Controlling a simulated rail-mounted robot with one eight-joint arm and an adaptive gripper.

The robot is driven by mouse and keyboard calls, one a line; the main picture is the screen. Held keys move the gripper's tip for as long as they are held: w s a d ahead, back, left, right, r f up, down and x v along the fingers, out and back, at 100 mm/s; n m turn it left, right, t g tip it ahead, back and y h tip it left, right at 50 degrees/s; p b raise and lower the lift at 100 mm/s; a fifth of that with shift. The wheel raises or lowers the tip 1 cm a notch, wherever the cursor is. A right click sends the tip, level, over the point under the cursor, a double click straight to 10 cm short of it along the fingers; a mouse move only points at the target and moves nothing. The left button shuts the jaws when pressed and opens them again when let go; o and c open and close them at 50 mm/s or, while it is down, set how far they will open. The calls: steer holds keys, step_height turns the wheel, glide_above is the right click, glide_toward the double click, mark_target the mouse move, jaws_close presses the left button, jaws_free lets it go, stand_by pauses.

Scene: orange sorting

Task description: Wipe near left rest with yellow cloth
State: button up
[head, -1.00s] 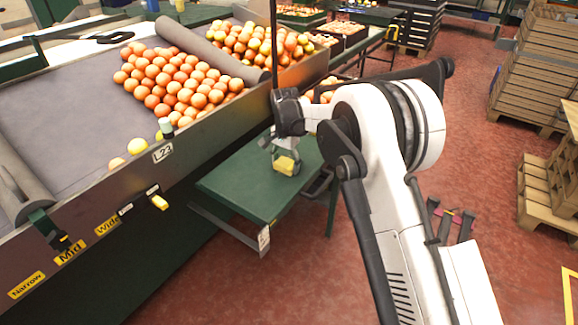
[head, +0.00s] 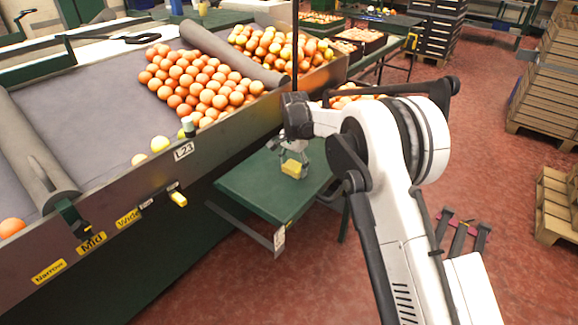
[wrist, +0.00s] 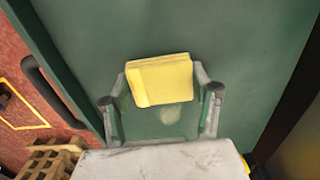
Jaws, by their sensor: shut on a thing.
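My gripper (head: 293,158) is shut on the yellow cloth (head: 292,169), pointing down over a green, flat-topped rest (head: 250,190) beside the sorting machine. In the wrist view the folded cloth (wrist: 160,80) sits between the two fingertips of my gripper (wrist: 162,92). The green surface (wrist: 240,50) fills most of that view behind it. A pale, roundish smudge (wrist: 170,115) shows between the fingers, just below the cloth. I cannot tell whether the cloth touches the surface.
The machine's side wall (head: 130,195) rises along the rest's left side, with oranges (head: 200,85) on its grey bed. A white tag (head: 279,240) hangs at the rest's near corner. Wooden crates (head: 550,90) stand far right. Red floor (head: 500,180) lies open between.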

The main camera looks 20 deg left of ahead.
mark_target(306, 178)
steer(key=shift+s+d, duration=0.25)
steer(key=shift+d, duration=0.5)
steer(key=shift+s+d, duration=0.2)
steer(key=shift+d, duration=0.55)
steer(key=shift+s+d, duration=0.25)
steer(key=shift+d, duration=0.5)
steer(key=shift+d+r, duration=0.15)
steer(key=shift+d, duration=0.1)
step_height(306, 178, up, 8)
steer(key=p, duration=0.3)
steer(key=shift+a, duration=0.1)
